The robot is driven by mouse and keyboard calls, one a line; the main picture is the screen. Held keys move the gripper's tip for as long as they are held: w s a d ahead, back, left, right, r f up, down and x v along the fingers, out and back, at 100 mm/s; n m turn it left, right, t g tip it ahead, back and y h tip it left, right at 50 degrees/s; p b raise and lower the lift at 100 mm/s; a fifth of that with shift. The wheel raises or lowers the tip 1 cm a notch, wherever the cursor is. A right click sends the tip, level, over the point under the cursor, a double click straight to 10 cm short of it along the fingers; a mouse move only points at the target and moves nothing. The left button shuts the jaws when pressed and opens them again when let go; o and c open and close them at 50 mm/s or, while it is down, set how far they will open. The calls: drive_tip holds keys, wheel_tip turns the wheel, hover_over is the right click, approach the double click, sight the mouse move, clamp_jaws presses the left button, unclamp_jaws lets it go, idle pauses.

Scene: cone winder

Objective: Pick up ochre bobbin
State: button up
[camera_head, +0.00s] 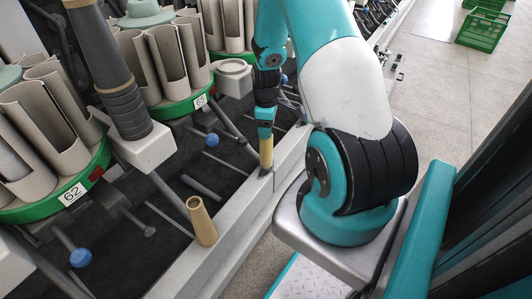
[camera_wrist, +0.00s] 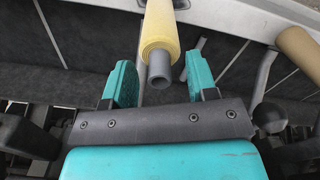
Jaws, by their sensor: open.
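The ochre bobbin (camera_wrist: 160,28) is a yellowish tube with a grey tube end showing at its near end. In the wrist view it lies at the top centre, its near end between my two teal fingers with a gap on each side. My gripper (camera_wrist: 160,68) is open and holds nothing. In the head view the ochre bobbin (camera_head: 266,152) stands upright by the grey rail, directly below my gripper (camera_head: 265,131). How far the fingers reach around it is hard to tell there.
Green-rimmed carousels (camera_head: 170,108) with beige holders, rods and blue knobs crowd the left. Green crates (camera_head: 480,30) lie on the far floor.

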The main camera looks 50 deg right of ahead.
drive_tip(key=shift+f, duration=0.15)
drive_tip(key=shift+c, duration=0.5)
drive_tip(key=c, duration=0.8)
